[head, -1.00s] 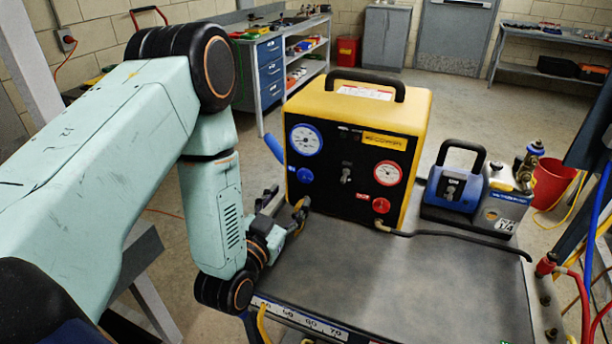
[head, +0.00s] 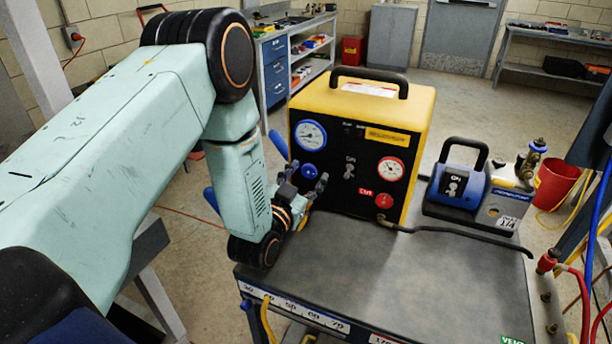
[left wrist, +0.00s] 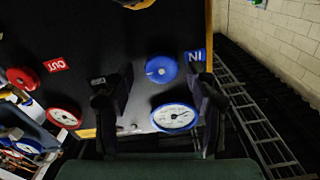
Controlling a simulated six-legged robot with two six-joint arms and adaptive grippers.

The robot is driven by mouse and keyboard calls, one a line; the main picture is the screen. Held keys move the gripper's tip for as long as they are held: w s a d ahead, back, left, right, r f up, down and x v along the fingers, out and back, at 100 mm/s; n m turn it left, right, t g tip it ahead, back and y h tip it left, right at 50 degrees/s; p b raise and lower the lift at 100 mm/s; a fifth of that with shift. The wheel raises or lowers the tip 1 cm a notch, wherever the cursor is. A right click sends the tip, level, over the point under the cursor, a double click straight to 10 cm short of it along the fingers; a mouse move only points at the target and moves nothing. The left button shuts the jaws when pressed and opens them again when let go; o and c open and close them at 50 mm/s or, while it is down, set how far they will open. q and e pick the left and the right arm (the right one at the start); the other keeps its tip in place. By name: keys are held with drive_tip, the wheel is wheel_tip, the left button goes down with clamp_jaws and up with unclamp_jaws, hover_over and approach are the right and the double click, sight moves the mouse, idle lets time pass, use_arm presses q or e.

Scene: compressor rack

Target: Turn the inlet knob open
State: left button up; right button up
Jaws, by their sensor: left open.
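The yellow recovery machine (head: 416,112) stands on the cart with its black front panel facing me. The blue inlet knob (head: 309,171) sits below the blue-rimmed gauge (head: 310,135). In the left wrist view the blue knob (left wrist: 161,69) shows beside its blue IN label (left wrist: 195,55). My left gripper (head: 304,179) is open and empty in front of the panel's left part. In the left wrist view its fingers (left wrist: 159,96) stand apart on either side of the knob's line, with a gap to the knob. My right gripper is not seen.
The red OUT knob (head: 384,201) and red-rimmed gauge (head: 390,169) are on the panel's right side. A black hose (head: 450,232) lies on the cart top (head: 400,280). A blue pump (head: 458,189) stands to the right. The cart top's front is clear.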

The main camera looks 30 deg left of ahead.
use_arm(q)
drive_tip(key=shift+w+a+f, duration=0.3)
drive_tip(key=shift+w+f, duration=0.05)
drive_tip(key=shift+w, duration=0.05)
drive_tip(key=c, duration=0.4)
drive_tip(key=shift+s+d+r, duration=0.2)
drive_tip(key=c, duration=0.5)
drive_tip(key=shift+a, duration=0.1)
drive_tip(key=shift+c, duration=1.3)
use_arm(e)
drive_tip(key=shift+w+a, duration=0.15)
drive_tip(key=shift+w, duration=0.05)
